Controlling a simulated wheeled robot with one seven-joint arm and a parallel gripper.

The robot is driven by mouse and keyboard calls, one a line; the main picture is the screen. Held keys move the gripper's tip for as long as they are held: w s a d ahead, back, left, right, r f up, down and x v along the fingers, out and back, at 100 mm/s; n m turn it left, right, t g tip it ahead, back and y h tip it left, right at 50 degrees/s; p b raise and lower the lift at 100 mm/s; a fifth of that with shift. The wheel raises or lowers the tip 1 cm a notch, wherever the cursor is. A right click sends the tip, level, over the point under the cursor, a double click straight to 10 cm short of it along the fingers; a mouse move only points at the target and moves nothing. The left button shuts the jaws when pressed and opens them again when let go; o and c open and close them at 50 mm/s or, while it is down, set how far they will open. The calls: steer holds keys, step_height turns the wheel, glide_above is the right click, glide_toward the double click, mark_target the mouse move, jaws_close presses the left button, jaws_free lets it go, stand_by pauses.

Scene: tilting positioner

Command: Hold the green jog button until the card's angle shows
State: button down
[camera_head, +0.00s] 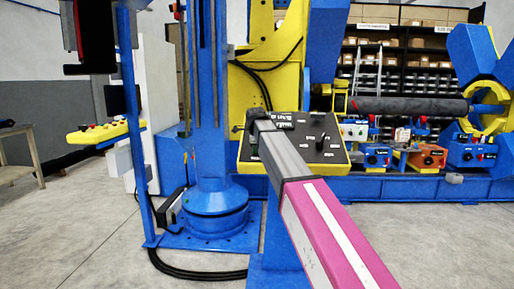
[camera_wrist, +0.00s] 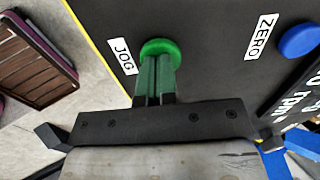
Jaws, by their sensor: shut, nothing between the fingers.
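The green jog button (camera_wrist: 161,47) sits on a black panel beside a white JOG label (camera_wrist: 125,56) in the wrist view. My gripper (camera_wrist: 158,62) is shut and empty, its narrow fingertips overlapping the button's near edge. I cannot tell whether they touch or press it. In the head view my arm reaches to the left part of the yellow-edged control panel (camera_head: 325,152) and hides the button. I cannot make out a card or an angle reading in either view.
A blue button (camera_wrist: 299,40) stands right of the JOG button, beside a ZERO label (camera_wrist: 262,36). A blue column (camera_head: 208,100) rises left of the panel. A yellow box with buttons (camera_head: 97,132) is farther left. Bare floor (camera_head: 90,235) lies at the lower left.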

steer(key=shift+x, duration=0.9)
steer(key=shift+d+f, duration=0.1)
stand_by(7.0)
